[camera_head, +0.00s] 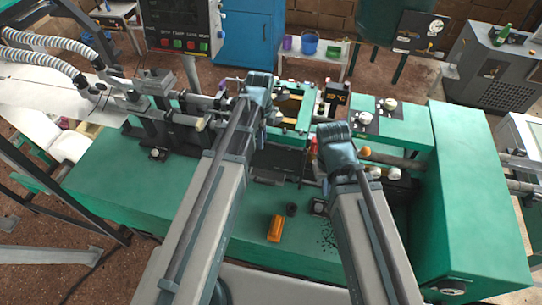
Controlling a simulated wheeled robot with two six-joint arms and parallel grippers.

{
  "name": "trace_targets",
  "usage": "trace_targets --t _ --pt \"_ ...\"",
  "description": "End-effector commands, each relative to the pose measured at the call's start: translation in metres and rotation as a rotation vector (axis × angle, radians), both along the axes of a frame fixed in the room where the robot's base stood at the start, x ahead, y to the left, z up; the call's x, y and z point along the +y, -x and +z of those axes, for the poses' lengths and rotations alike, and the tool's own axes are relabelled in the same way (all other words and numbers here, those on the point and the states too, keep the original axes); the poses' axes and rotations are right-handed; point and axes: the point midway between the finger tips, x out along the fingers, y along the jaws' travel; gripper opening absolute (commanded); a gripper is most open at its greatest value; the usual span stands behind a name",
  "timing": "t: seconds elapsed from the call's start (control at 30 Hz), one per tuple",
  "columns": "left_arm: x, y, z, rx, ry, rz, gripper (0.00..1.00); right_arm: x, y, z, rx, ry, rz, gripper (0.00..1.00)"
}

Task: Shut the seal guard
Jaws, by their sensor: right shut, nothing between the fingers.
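A green-framed guard with a yellow-edged window (291,107) stands on the green machine, right of my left gripper; I take it for the seal guard. Whether it is fully shut is too small to tell. My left gripper (240,86) is at the guard's left side, mostly hidden by its own wrist; its fingers are not clear and I cannot tell whether it touches the guard. My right gripper (318,150) is shut and empty, over the machine's middle to the right of and nearer than the guard, partly hidden by its wrist.
The green machine bed (130,190) has free room at the front left. An orange block (276,228) and a small dark cylinder (292,209) stand at the front. A green housing (475,200) rises at the right. A control panel (180,27) is at the back left.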

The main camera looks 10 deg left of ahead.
Motion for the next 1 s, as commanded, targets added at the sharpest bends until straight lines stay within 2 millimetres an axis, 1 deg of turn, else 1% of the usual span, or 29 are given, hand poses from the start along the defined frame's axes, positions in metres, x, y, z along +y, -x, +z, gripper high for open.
trace_targets --t 0.33,0.47,1.0 --pt "0.0 0.0 0.0 0.001 0.0 0.0 0.35 0.0 0.0 0.0 0.0 0.0 0.0 0.0" --pt "0.0 0.0 0.004 0.001 0.0 0.0 0.35 0.0 0.0 0.004 0.0 0.0 -0.001 0.0" --pt "0.0 0.0 0.045 0.001 0.0 0.0 0.35 0.0 0.0 0.045 0.001 0.0 -0.006 0.0"
